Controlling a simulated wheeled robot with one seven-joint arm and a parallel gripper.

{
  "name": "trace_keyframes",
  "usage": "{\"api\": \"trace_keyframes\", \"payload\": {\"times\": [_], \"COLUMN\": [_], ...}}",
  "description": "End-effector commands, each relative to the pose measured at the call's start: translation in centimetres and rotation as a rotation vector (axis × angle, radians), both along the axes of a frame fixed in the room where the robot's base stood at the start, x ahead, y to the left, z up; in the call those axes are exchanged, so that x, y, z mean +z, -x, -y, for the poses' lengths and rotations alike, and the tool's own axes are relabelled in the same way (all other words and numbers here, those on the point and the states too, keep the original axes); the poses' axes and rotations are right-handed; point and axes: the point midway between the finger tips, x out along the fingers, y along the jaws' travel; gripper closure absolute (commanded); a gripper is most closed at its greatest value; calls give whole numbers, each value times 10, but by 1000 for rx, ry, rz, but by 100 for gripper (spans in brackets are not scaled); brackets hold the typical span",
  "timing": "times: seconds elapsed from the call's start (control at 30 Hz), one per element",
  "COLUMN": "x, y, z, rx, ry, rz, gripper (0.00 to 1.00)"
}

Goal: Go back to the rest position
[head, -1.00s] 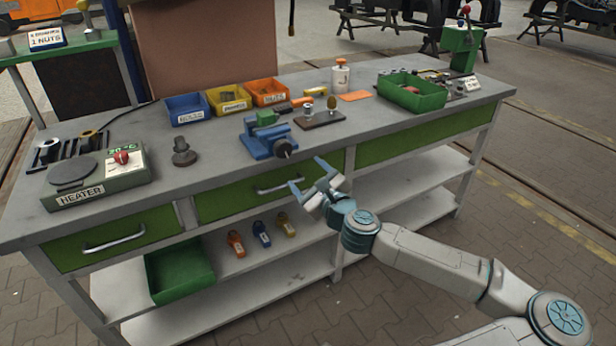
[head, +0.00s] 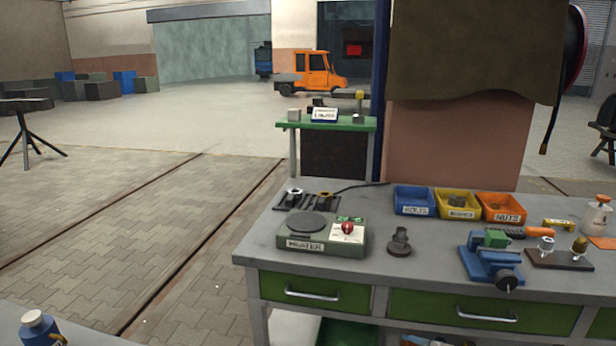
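My gripper is not in the head view now, and no part of my arm that I am sure of shows. The workbench (head: 430,255) stands at the right with its drawers shut. On it are the green heater (head: 318,240) with a red knob, a dark round-based part (head: 399,243), the blue vise (head: 490,262) and a small block with fittings (head: 560,258). Blue (head: 413,203), yellow (head: 456,204) and orange (head: 501,208) bins stand along its back.
Open paved floor (head: 130,215) with rails lies to the left of the bench. A small green stand (head: 350,123) stands behind it. An orange vehicle (head: 310,74) and several crates (head: 105,88) are far back. A grey surface with a white-topped container (head: 38,327) shows at the lower left.

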Motion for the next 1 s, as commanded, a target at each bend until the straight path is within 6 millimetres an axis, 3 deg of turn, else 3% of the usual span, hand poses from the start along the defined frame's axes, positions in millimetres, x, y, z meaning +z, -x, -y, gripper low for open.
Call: {"api": "trace_keyframes", "payload": {"times": [0.03,0.2,0.47,0.77,1.0], "x": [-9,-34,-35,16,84], "y": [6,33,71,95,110], "z": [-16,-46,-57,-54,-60], "rx": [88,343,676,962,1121], "ry": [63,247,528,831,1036], "rz": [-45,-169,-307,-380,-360], "gripper": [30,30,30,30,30]}}
